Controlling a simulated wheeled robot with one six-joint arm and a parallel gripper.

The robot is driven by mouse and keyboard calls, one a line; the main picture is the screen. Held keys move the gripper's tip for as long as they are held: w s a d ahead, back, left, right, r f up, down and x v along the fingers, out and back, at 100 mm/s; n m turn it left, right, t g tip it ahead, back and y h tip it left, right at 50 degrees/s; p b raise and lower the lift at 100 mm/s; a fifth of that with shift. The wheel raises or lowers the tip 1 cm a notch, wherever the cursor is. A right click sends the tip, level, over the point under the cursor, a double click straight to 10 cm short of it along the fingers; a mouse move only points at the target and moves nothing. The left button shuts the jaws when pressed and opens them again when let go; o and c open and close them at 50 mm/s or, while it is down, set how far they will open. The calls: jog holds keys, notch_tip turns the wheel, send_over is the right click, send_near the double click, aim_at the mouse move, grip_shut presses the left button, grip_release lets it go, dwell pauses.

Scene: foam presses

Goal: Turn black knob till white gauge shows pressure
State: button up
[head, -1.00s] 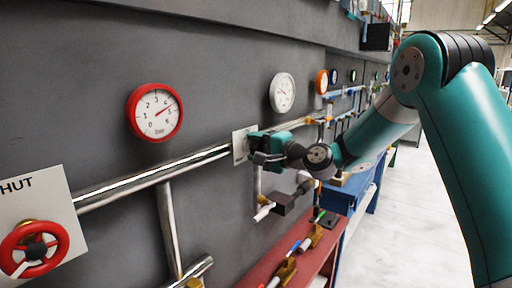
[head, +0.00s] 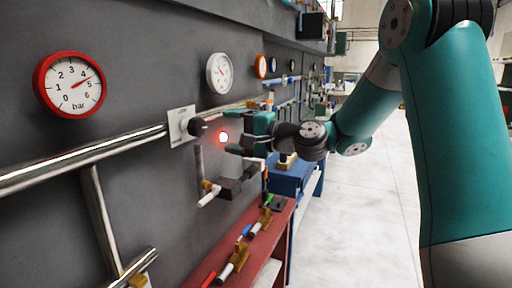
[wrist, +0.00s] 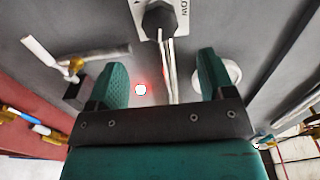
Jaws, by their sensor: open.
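The black knob (head: 197,127) sits on a white plate on the grey wall panel. It also shows at the top of the wrist view (wrist: 160,17), beyond my fingertips. The white gauge (head: 219,72) hangs above and right of the knob; its dial is too small to read. In the wrist view the white gauge (wrist: 231,74) is partly hidden by my right finger. My gripper (head: 232,136) is open and empty, to the right of the knob and apart from it. Its two green fingers (wrist: 162,66) stand wide apart in the wrist view.
A red-rimmed gauge (head: 70,84) reads between 4 and 5 at left. A steel pipe (head: 95,155) runs along the wall. A lever valve (head: 228,189) sits below the knob, above a red bench (head: 240,233). A red-white glowing spot (head: 223,137) shows beside my fingers.

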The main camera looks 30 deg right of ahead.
jog(key=b+v, duration=0.1)
jog(key=v, duration=0.5)
dwell(0.3)
jog(key=s+a+f+n+g, duration=0.3)
jog(key=s+a+n+g, duration=0.2)
jog(key=a, duration=0.2)
jog(key=s+a+f+n+g, duration=0.4)
jog(key=s+a+n, duration=0.1)
jog(key=a, duration=0.3)
jog(key=s+f+n+g+h, duration=0.2)
jog(key=s+f+n+h, duration=0.1)
jog(key=s, duration=0.5)
jog(key=s+f+n+g+h, duration=0.2)
jog(key=s+n+g+h, duration=0.1)
jog(key=s, duration=0.5)
jog(key=shift+f+n+g, duration=0.3)
jog(key=shift+f+n, duration=0.1)
jog(key=shift+n, duration=0.5)
jog(key=shift+w+d, duration=0.1)
